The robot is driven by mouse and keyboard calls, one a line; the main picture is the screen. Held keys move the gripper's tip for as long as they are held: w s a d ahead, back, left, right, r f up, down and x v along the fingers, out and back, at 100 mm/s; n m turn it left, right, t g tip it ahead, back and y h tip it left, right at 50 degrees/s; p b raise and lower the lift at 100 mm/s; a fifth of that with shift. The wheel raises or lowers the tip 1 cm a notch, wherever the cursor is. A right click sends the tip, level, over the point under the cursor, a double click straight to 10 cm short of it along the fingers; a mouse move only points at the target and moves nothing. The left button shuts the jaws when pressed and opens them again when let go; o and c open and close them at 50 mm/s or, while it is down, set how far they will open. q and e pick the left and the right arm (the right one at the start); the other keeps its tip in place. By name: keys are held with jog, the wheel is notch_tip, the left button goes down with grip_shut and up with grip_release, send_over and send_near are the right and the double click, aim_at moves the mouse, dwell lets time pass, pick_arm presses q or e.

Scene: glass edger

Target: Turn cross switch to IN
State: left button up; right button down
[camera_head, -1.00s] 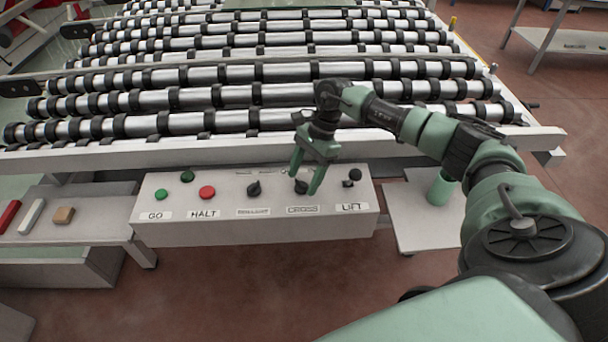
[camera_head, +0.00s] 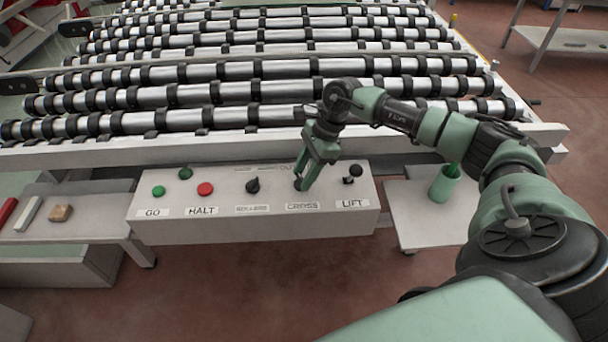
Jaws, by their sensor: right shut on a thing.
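The cross switch (camera_head: 298,186) is a small black knob above the label CROSS (camera_head: 302,206) on the white control box (camera_head: 260,225). My right gripper (camera_head: 303,182) comes down from above and is shut on this knob. Its fingers cover most of the knob, so I cannot read where the knob points. The lettering above the knob is partly hidden by the gripper. My left gripper is not in view.
Beside it on the box are the green GO button (camera_head: 158,191), the red HALT button (camera_head: 205,189), another black knob (camera_head: 252,186) and the LIFT control (camera_head: 354,171). The roller conveyor (camera_head: 250,92) lies behind. A green cup (camera_head: 444,183) stands on the right side table (camera_head: 425,225).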

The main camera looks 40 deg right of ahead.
jog(key=m+t+b, duration=0.1)
jog(key=m, duration=0.1)
jog(key=m+t+h+b, duration=0.1)
jog(key=m, duration=0.2)
jog(key=shift+s+a+f+m+b, duration=0.1)
jog(key=shift+s+f+m+b, duration=0.1)
jog(key=shift+m+b, duration=0.1)
jog(key=shift+a+r+m+t+h+b, duration=0.1)
jog(key=shift+m+t+h+b, duration=0.25)
jog(key=shift+m+b, duration=0.6)
jog(key=shift+a+r+m+t+h+b, duration=0.15)
jog(key=shift+m+h+b, duration=0.35)
jog(key=shift+m, duration=0.85)
jog(key=shift+d, duration=0.1)
jog(key=c, duration=0.9)
grip_release()
jog(key=shift+o, duration=0.2)
jog(key=shift+s, duration=0.1)
jog(key=b+v, duration=0.1)
jog(key=v, duration=0.6)
jog(key=shift+r+b, duration=0.35)
jog(key=shift+s+d+f, duration=0.1)
jog(key=shift+s, duration=0.05)
